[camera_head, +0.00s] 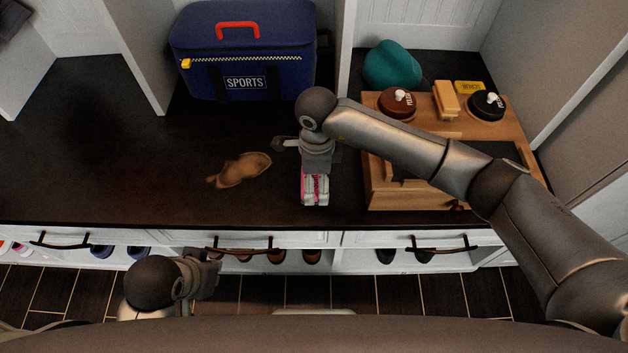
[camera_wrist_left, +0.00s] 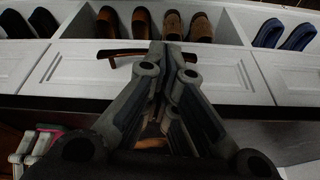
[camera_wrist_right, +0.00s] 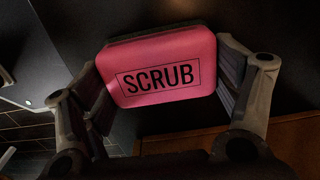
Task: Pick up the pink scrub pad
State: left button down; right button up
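The pink scrub pad (camera_wrist_right: 160,68), with "SCRUB" on its face and a dark backing, fills the space between the two fingers of my right gripper (camera_wrist_right: 165,85). The fingers appear to touch it on opposite sides. In the head view my right gripper (camera_head: 316,188) points down over the front of the dark counter, and pink shows around its finger. Whether the pad still rests on the counter is unclear. My left gripper (camera_head: 208,272) is in front of the drawers; in the left wrist view (camera_wrist_left: 166,50) its fingertips are together and empty.
The dark counter (camera_head: 120,160) holds a brown leaf-like item (camera_head: 240,169), a blue sports bag (camera_head: 245,55), a teal rounded object (camera_head: 392,65) and a wooden box (camera_head: 400,195) close to the right gripper. Drawers with dark handles (camera_head: 240,247) and shoes lie below the front edge.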

jog(key=c, duration=0.3)
jog(key=shift+r, duration=0.1)
jog(key=shift+r, duration=0.3)
notch_tip(320, 180, up, 2)
jog(key=shift+w+r+p, duration=0.1)
jog(key=shift+p, duration=0.25)
jog(key=s+r, duration=0.1)
jog(key=s+a+r, duration=0.1)
jog(key=r, duration=0.1)
jog(key=s+a+r+p, duration=0.1)
jog(key=r, duration=0.1)
jog(key=shift+s+r, duration=0.1)
jog(key=shift+s, duration=0.2)
pick_arm(q)
jog(key=p+x, duration=0.1)
jog(key=x, duration=0.2)
jog(key=shift+w+d+f, duration=0.1)
jog(key=shift+w+f, duration=0.1)
jog(key=shift+f, duration=0.1)
pick_arm(e)
jog(key=s+a+r, duration=0.4)
jog(key=s+a, duration=0.1)
jog(key=s, duration=0.3)
jog(key=shift+s+r, duration=0.35)
jog(key=shift+r, duration=0.05)
